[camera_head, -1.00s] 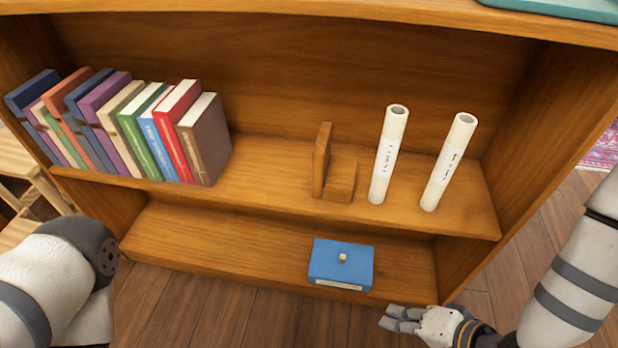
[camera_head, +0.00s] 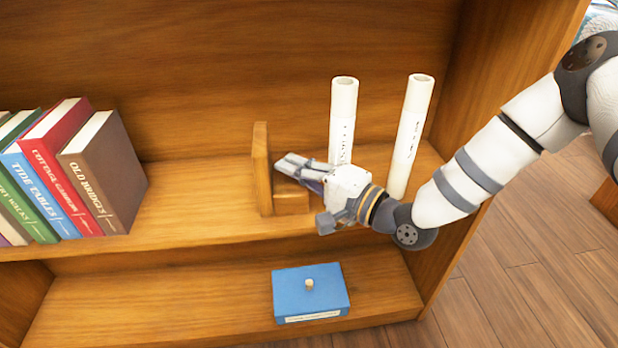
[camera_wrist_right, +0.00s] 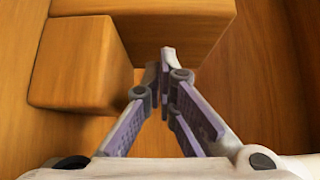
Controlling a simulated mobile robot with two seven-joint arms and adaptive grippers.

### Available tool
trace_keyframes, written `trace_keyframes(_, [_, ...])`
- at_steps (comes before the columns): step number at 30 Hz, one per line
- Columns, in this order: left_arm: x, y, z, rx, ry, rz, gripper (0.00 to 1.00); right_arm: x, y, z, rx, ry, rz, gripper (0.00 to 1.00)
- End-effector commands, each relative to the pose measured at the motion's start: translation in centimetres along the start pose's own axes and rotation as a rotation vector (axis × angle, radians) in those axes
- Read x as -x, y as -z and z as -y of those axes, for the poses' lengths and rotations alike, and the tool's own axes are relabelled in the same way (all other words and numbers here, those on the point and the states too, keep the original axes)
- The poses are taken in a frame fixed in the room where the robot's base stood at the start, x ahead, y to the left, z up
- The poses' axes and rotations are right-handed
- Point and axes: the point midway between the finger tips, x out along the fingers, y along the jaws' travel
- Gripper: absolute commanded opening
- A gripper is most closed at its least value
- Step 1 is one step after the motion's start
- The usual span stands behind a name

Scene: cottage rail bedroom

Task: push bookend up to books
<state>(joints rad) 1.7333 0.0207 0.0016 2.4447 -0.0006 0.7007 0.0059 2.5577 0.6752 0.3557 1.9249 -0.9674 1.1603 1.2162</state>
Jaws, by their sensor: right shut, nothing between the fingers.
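The wooden bookend (camera_head: 261,170) stands upright on the upper shelf, its low foot (camera_head: 291,199) pointing right. It also shows in the right wrist view (camera_wrist_right: 75,65), just ahead of the fingers. A row of books (camera_head: 105,172) leans at the left of the shelf, with a wide gap between the brown end book and the bookend. My right gripper (camera_head: 281,164) is shut and empty, its fingertips over the foot and close to the upright's right side. I cannot tell whether they touch. My left gripper is not in view.
Two white rolled tubes stand behind and right of my right gripper, the nearer-left one (camera_head: 343,115) and the right one (camera_head: 410,135), close to my arm. A blue box (camera_head: 310,292) sits on the lower shelf. The shelf (camera_head: 195,200) is clear between books and bookend.

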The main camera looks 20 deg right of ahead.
Motion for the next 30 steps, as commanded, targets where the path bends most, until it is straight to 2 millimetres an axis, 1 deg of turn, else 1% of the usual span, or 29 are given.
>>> trace_keyframes(3, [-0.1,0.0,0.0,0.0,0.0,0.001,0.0,-0.3,0.0,0.0,-0.001,0.0,-0.001,0.0])
trace_keyframes(10, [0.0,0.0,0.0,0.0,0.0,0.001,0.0,-0.3,0.0,0.1,-0.001,0.0,-0.001,0.0])
trace_keyframes(14, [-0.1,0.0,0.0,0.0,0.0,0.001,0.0,-1.2,-1.0,0.0,-0.001,0.001,0.003,0.0])
trace_keyframes(17, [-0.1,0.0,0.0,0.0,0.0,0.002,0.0,-3.0,-2.9,0.0,-0.002,0.0,0.006,0.0])
trace_keyframes(30, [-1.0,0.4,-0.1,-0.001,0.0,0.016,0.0,-12.4,-12.3,-0.3,-0.001,-0.001,0.004,0.0])
